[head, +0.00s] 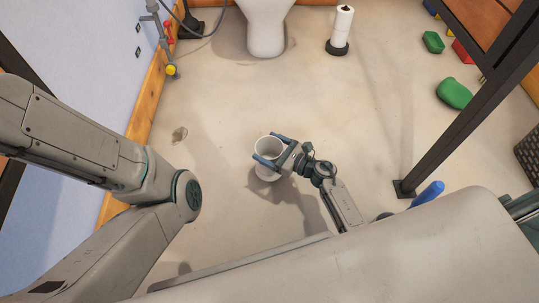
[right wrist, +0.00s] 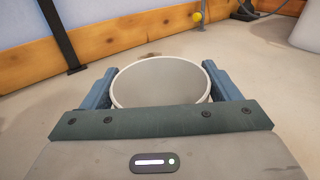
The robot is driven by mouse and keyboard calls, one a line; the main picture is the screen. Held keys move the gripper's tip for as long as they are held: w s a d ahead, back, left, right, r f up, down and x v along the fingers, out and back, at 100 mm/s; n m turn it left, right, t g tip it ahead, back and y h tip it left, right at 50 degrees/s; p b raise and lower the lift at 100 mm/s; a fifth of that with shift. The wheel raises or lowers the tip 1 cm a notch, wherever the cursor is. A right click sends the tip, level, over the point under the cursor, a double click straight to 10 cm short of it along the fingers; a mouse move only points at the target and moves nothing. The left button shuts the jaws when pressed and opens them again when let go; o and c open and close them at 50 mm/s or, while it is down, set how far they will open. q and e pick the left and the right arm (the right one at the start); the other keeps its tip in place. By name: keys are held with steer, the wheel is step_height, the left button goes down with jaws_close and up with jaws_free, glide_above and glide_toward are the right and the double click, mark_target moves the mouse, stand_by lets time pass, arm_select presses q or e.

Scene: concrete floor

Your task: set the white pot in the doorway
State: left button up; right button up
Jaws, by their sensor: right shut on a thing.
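The white pot (head: 269,147) is upright in the middle of the head view, over the concrete floor. My right gripper (head: 275,149) is shut on it, with one blue finger on either side of its rim. In the right wrist view, the pot (right wrist: 160,82) sits between the two fingers (right wrist: 160,88), its round mouth facing up. I cannot tell whether its base touches the floor. My left arm fills the left of the head view, but its gripper is out of view. A dark post (head: 455,125) stands at right; I cannot tell which gap is the doorway.
A white toilet (head: 266,25) and a paper roll stand (head: 340,30) are at the back. Green blocks (head: 454,93) lie at right. A blue wall with wooden skirting (head: 147,105) runs along the left. The floor around the pot is clear.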

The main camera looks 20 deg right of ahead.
mark_target(259, 149)
step_height(259, 149, down, 3)
steer(key=shift+f+b, duration=0.1)
steer(key=shift+b, duration=1.05)
steer(key=shift+f, duration=0.1)
steer(key=o, duration=1.9)
steer(key=shift+o, duration=0.2)
